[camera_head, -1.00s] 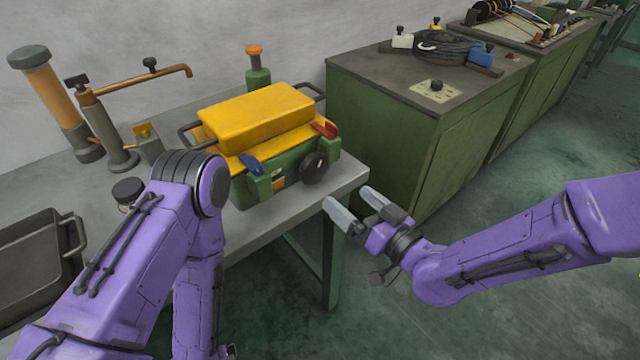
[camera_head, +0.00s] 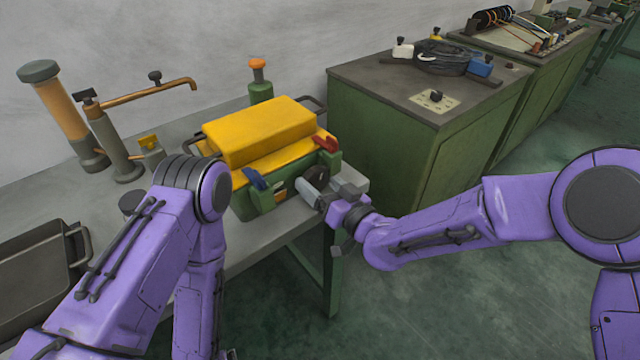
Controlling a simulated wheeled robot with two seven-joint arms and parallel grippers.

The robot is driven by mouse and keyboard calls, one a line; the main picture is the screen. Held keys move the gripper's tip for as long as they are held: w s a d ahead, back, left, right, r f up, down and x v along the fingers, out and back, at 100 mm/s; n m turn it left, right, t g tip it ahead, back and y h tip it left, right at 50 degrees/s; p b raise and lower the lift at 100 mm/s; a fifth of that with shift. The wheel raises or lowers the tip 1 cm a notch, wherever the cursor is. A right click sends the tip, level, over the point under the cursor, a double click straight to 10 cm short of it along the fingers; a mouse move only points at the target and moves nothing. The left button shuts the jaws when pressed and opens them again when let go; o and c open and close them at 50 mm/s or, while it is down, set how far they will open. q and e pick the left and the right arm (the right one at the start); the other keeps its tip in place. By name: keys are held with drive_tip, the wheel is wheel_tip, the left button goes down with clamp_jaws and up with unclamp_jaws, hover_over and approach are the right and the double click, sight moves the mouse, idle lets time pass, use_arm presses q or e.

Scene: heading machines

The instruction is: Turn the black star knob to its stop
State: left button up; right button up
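The black star knob (camera_head: 316,176) is on the front right of the green machine body (camera_head: 245,204), below a yellow cover (camera_head: 258,132). It is partly hidden by my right gripper. My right gripper (camera_head: 328,188) has its light grey fingers apart, right at the knob's front and lower right side. I cannot tell whether a finger touches the knob. My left arm comes down at the left in front of the bench, and its gripper is out of the picture.
A blue lever (camera_head: 257,179) and a red lever (camera_head: 325,143) flank the knob. A grey bench (camera_head: 275,228) carries the machine, with a tray (camera_head: 40,262) at left and a pump with a copper pipe (camera_head: 150,80) behind. A green cabinet (camera_head: 385,150) stands close at right.

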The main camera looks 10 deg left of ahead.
drive_tip(key=shift+c, duration=1.4)
drive_tip(key=m, duration=0.2)
drive_tip(key=shift+m, duration=0.3)
drive_tip(key=m, duration=0.3)
drive_tip(key=o, duration=1)
drive_tip(key=shift+f, duration=0.1)
drive_tip(key=shift+s, duration=0.1)
